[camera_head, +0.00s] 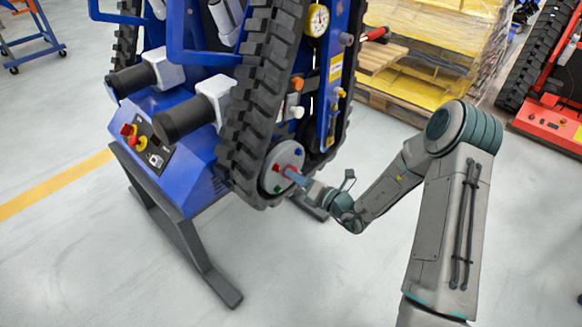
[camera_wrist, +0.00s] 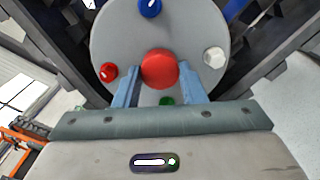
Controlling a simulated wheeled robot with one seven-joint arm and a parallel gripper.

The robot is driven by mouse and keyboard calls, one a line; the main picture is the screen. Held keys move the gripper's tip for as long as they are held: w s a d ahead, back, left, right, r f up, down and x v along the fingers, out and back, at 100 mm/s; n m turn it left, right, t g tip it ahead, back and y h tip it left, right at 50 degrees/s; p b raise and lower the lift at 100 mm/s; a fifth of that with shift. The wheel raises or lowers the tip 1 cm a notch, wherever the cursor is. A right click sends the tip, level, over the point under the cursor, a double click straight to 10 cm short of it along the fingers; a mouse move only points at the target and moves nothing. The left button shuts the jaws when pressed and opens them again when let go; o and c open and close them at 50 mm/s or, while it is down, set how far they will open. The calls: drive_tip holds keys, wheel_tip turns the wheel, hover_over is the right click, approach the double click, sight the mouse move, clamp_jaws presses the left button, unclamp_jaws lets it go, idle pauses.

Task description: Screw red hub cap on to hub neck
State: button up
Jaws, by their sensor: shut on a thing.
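The round red hub cap (camera_wrist: 160,69) sits between the two blue fingers of my gripper (camera_wrist: 160,88), at the middle of the hub face in the wrist view. My gripper is shut on the cap. The grey hub disc (camera_wrist: 193,28) is right behind the cap, and the hub neck is hidden. Whether the cap touches the neck cannot be told. In the head view my gripper (camera_head: 294,174) points at the grey hub (camera_head: 268,170) low on the track, and the cap is small there and mostly covered by the fingers.
Around the cap on the hub face are a blue knob (camera_wrist: 150,8), a small red knob (camera_wrist: 109,72), a white hex piece (camera_wrist: 215,57) and a green piece (camera_wrist: 167,101) partly hidden. The black track (camera_head: 262,90) surrounds the hub. Open floor (camera_head: 290,270) lies in front.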

drive_tip(key=shift+m+p, duration=4.6)
drive_tip(key=shift+m, duration=0.3)
drive_tip(key=shift+f, duration=0.1)
drive_tip(key=shift+m+p, duration=2.1)
drive_tip(key=shift+m, duration=2.7)
